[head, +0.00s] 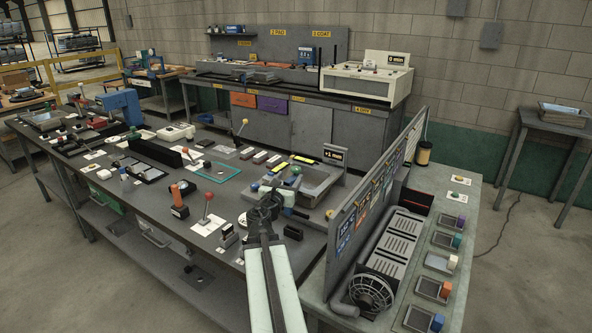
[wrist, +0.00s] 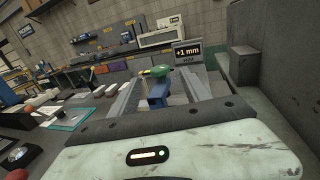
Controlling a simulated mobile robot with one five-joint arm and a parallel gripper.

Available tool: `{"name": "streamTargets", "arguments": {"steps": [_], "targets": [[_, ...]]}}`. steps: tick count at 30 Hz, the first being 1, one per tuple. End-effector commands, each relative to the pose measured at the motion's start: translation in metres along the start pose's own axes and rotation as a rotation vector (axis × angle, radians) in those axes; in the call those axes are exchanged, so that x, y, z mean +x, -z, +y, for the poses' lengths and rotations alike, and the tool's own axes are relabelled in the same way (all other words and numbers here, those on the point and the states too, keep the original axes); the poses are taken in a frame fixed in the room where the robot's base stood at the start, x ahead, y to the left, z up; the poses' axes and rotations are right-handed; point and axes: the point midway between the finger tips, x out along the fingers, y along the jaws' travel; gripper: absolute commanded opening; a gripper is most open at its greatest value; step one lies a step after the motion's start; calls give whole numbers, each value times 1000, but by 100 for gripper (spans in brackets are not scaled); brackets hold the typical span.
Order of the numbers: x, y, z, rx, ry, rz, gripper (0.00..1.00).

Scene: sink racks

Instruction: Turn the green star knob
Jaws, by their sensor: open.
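The green star knob (head: 296,169) sits on a grey metal fixture (head: 318,184) near the right end of the long workbench. In the wrist view a green knob (wrist: 155,71) shows ahead of my gripper, above a blue block (wrist: 158,93). My gripper (head: 266,203) is dark and open, at the near side of the fixture. It appears apart from the knob, with nothing held. Its fingertips are hard to make out against the fixture in the head view.
A black "+1 mm" sign (head: 333,155) stands behind the fixture. A tall panel (head: 372,185) rises to the right, beside a side table with several coloured blocks. A red ball lever (head: 208,197) and an orange-handled part (head: 178,198) stand to the left. A glass-like green-edged plate (head: 208,172) lies flat.

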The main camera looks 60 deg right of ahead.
Motion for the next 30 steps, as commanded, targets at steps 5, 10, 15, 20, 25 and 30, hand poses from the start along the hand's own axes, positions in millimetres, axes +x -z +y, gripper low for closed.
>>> {"name": "streamTargets", "arguments": {"steps": [5, 10, 15, 20, 25, 30], "targets": [[8, 0, 2, 0, 0, 0, 55], [34, 0, 2, 0, 2, 0, 55], [67, 0, 2, 0, 2, 0, 55], [80, 0, 2, 0, 1, 0, 55], [79, 0, 1, 0, 0, 0, 55], [78, 0, 1, 0, 0, 0, 14]]}}
